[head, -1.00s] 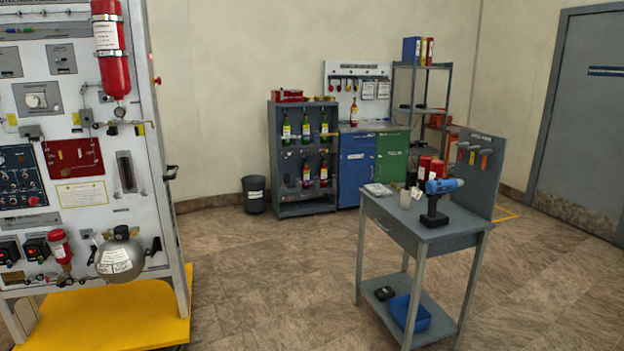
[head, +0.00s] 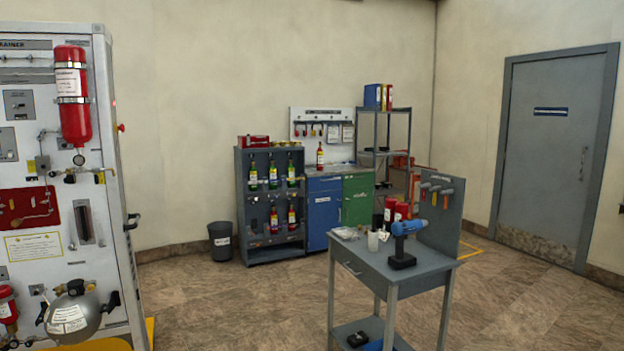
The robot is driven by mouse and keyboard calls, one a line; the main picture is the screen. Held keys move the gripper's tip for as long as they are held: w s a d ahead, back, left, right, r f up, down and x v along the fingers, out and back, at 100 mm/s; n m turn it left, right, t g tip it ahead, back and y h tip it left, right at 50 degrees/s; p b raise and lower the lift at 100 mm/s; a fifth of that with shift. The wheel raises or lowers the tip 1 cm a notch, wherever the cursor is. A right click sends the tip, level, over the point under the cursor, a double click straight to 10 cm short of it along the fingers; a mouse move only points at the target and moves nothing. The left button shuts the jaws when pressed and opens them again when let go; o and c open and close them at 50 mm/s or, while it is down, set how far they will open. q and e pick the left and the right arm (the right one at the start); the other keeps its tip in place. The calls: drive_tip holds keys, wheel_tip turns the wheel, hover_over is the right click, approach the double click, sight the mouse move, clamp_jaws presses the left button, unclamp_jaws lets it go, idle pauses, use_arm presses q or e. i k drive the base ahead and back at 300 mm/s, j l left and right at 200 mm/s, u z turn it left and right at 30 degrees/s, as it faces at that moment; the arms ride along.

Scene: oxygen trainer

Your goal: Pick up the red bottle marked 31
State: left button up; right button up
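No number 31 can be read on any bottle at this distance. A red bottle (head: 320,156) stands upright on the counter against the back wall. Two more red bottles, a left one (head: 274,221) and a right one (head: 291,218), stand on the lower level of the grey bottle rack (head: 242,215). Bottles with green bodies (head: 273,176) stand on its upper level. Two red cylinders (head: 402,211) with white labels stand on the workbench, partly hidden behind other items. A large red cylinder (head: 72,110) is strapped to the trainer panel at left. Neither of my grippers is in view.
The grey workbench (head: 350,262) holds a blue drill (head: 405,243) and stands on the right, between me and the shelves. The trainer panel (head: 85,190) fills the left edge. A dark bin (head: 220,241) stands beside the rack. Open floor (head: 235,305) lies between panel and workbench.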

sight(320, 152)
drive_tip(key=i+u, duration=0.15)
drive_tip(key=i, duration=1.3)
drive_tip(key=i+l+u, duration=0.1)
drive_tip(key=i, duration=1.3)
drive_tip(key=i+u, duration=0.3)
drive_tip(key=i, duration=2.2)
drive_tip(key=i+z, duration=0.5)
drive_tip(key=i, duration=0.15)
drive_tip(key=i+j+z, duration=0.1)
drive_tip(key=i+z, duration=0.4)
drive_tip(key=i, duration=0.15)
